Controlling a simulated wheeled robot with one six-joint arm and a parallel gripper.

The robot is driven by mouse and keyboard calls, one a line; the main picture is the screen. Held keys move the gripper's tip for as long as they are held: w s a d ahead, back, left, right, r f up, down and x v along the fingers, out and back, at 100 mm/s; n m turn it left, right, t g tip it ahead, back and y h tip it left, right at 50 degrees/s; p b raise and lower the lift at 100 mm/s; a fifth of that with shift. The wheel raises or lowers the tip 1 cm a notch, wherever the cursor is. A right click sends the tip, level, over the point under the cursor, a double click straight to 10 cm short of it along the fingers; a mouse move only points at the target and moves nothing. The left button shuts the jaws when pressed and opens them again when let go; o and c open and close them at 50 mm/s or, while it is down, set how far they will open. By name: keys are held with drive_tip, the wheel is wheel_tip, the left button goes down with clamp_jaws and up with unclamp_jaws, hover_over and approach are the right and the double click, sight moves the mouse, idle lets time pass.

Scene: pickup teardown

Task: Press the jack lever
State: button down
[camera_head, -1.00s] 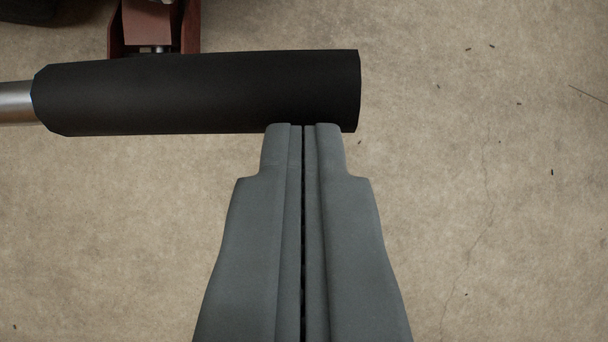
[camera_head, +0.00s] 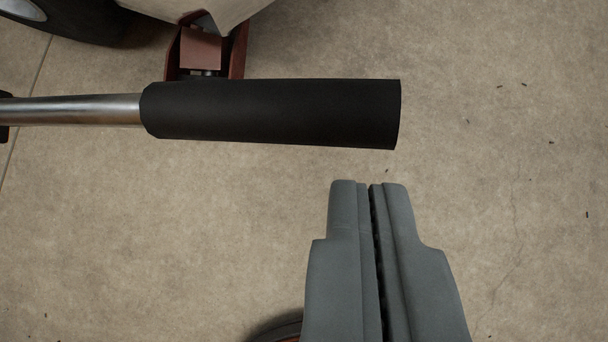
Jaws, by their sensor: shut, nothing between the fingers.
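The jack lever shows as a silver metal bar (camera_head: 75,110) with a thick black grip (camera_head: 270,113). It runs across the upper part of the head camera view, its free end toward the right. My gripper (camera_head: 368,183) is shut and empty. Its tips point up the picture, below the right end of the black grip, with a strip of floor showing between them. A red jack body (camera_head: 237,55) shows beyond the grip, partly hidden by it.
A vehicle's dark tire (camera_head: 85,25) and pale body panel (camera_head: 205,8) are at the top left. A dark rounded thing (camera_head: 277,328) shows at the bottom edge beside my gripper. The concrete floor on the right is clear apart from small specks.

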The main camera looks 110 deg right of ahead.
drive_tip(key=w+a+r, duration=0.3)
drive_tip(key=a+r, duration=0.3)
drive_tip(key=r, duration=0.5)
drive_tip(key=shift+w+a+g+h, duration=0.25)
drive_tip(key=shift+w+g+h, duration=0.05)
drive_tip(key=shift+w+h, duration=0.1)
drive_tip(key=shift+r, duration=0.1)
hover_over(239, 133)
drive_tip(key=w, duration=0.1)
drive_tip(key=f, duration=0.7)
drive_tip(key=shift+a+f, duration=0.3)
drive_tip(key=shift+f, duration=0.05)
drive_tip(key=f, duration=0.3)
drive_tip(key=shift+s+d, duration=0.25)
drive_tip(key=shift+s, duration=0.05)
drive_tip(key=shift+s+f, duration=0.15)
drive_tip(key=shift+f, duration=0.45)
